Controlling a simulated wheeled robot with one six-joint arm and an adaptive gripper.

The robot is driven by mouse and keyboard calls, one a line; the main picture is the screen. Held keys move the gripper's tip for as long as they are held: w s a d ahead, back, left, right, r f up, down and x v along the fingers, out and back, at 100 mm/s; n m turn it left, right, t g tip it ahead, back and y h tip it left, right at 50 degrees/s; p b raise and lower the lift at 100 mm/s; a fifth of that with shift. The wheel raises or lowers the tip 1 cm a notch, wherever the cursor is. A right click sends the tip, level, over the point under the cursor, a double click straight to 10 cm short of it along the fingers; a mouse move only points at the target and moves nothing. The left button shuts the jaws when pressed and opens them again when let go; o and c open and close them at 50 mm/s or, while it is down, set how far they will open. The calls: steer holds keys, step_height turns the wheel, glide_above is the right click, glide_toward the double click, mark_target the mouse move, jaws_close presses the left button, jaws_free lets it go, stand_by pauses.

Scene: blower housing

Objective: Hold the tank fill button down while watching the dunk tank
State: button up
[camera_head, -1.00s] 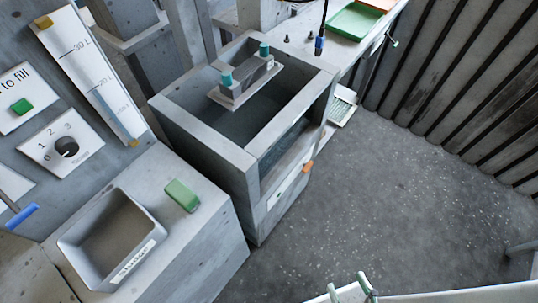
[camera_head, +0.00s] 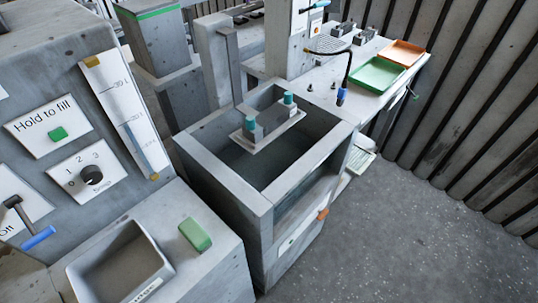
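A level gauge (camera_head: 127,115) marked 30 L and 20 L stands right of the button, with a blue strip low down. My gripper is not in view.
Below the button are a black dial (camera_head: 91,175) and a blue-ended lever (camera_head: 38,238). A grey tray (camera_head: 120,268) and a green block (camera_head: 195,235) lie on the ledge. Green (camera_head: 377,73) and orange (camera_head: 402,52) trays stand at the back. Floor (camera_head: 390,230) at right is clear.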

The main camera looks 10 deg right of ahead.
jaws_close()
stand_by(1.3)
